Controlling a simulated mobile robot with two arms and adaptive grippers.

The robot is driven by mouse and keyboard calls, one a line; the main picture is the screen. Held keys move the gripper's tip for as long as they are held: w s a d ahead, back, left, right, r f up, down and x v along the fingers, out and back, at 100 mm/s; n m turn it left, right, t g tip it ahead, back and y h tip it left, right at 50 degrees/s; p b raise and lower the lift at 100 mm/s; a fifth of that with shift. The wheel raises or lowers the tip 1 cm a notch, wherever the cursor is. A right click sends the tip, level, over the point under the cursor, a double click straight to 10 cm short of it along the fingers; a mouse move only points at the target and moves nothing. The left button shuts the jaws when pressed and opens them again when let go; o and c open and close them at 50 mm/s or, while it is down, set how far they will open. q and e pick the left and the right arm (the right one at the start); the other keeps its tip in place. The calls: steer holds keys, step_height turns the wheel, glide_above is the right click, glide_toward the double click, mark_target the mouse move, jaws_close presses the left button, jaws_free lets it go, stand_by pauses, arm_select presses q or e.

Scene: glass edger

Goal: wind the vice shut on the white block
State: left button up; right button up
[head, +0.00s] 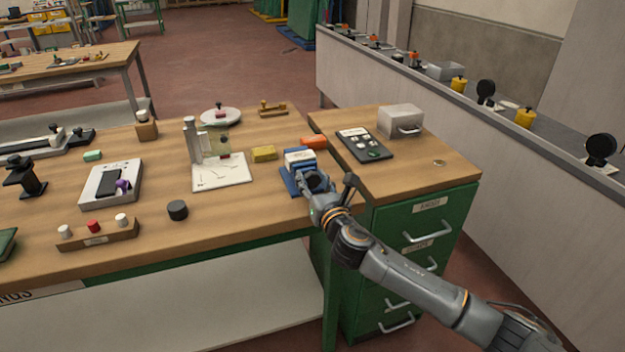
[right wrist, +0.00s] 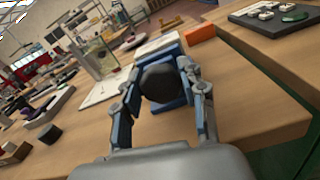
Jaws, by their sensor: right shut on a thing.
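The blue vice (head: 288,182) stands at the right end of the wooden bench, near its front edge. The white block (head: 299,156) sits at the top of the vice; from here I cannot tell how tightly the jaws meet it. My right gripper (head: 318,184) is at the front of the vice. In the right wrist view its two fingers (right wrist: 163,95) are shut around a dark round knob (right wrist: 161,82), with the blue vice body (right wrist: 172,60) just behind it. The block is mostly hidden in the wrist view. My left gripper is not in view.
An orange block (head: 314,142) and a yellow block (head: 263,153) lie close to the vice. A white board with a clear stand (head: 222,180) is to its left. A green drawer cabinet (head: 420,240) adjoins the bench at right, carrying a dark tray (head: 375,153) and metal box (head: 400,118).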

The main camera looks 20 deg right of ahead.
steer(key=m, duration=0.4)
steer(key=shift+d, duration=0.1)
steer(key=m, duration=0.5)
steer(key=shift+d+f+m+p, duration=0.1)
steer(key=shift+f+m+p, duration=0.05)
steer(key=shift+m+p, duration=0.2)
steer(key=m, duration=0.4)
steer(key=shift+f+m, duration=0.1)
steer(key=shift+m, duration=0.15)
steer(key=m, duration=0.4)
steer(key=shift+m+p, duration=0.3)
steer(key=shift+p, duration=0.05)
steer(key=m+p, duration=0.1)
steer(key=m, duration=0.3)
steer(key=shift+f+m, duration=0.15)
steer(key=shift+m, duration=0.15)
steer(key=m+p, duration=0.1)
steer(key=m, duration=0.2)
steer(key=shift+m, duration=0.3)
steer(key=m+p, duration=0.1)
steer(key=m, duration=0.3)
steer(key=shift+f+p, duration=0.1)
steer(key=shift+p, duration=0.2)
steer(key=shift+a+f+m+p, duration=0.15)
steer(key=shift+m+p, duration=0.2)
steer(key=shift+m, duration=0.75)
steer(key=shift+a+r+m+p, duration=0.1)
steer(key=shift+m+p, duration=0.25)
steer(key=shift+m, duration=0.75)
